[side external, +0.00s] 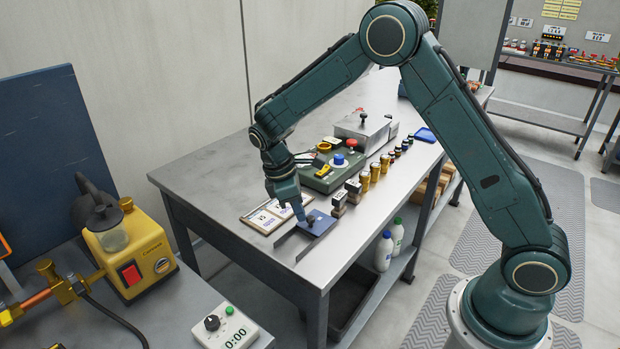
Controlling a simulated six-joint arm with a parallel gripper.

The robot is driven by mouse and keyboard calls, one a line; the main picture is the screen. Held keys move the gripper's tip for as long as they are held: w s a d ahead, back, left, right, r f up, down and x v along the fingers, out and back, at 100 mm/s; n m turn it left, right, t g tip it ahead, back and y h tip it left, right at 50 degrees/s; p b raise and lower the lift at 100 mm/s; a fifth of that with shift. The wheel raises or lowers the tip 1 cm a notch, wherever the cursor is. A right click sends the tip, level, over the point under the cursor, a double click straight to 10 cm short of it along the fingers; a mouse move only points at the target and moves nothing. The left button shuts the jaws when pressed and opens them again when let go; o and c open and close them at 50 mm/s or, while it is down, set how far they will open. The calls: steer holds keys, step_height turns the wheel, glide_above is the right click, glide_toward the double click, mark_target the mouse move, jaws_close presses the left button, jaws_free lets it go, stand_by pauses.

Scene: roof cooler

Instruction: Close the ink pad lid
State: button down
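The ink pad is a small flat piece on the near end of the steel table, with a blue plate (322,226) at its right part. A thin grey frame (284,240) extends from it to the left and front. A small dark knob stands up on the blue plate. I cannot tell clearly which part is the lid. My gripper (301,219) points down at the left edge of the blue plate, close to the knob. Its fingertips are too small to tell whether they are open or shut, or touching the plate.
Stamps (339,203) and several small bottles (374,172) stand behind and right. A green control box (336,172) with buttons sits farther back. The table's front corner is bare.

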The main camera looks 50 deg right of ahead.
steer(key=shift+s+d, duration=0.1)
steer(key=shift+d, duration=0.05)
steer(key=shift+w+a+r, duration=0.1)
steer(key=shift+w+a, duration=0.45)
steer(key=shift+w+a+r, duration=0.25)
steer(key=shift+w+a, duration=0.75)
steer(key=shift+a, duration=0.05)
steer(key=v, duration=1)
steer(key=shift+s+r, duration=0.1)
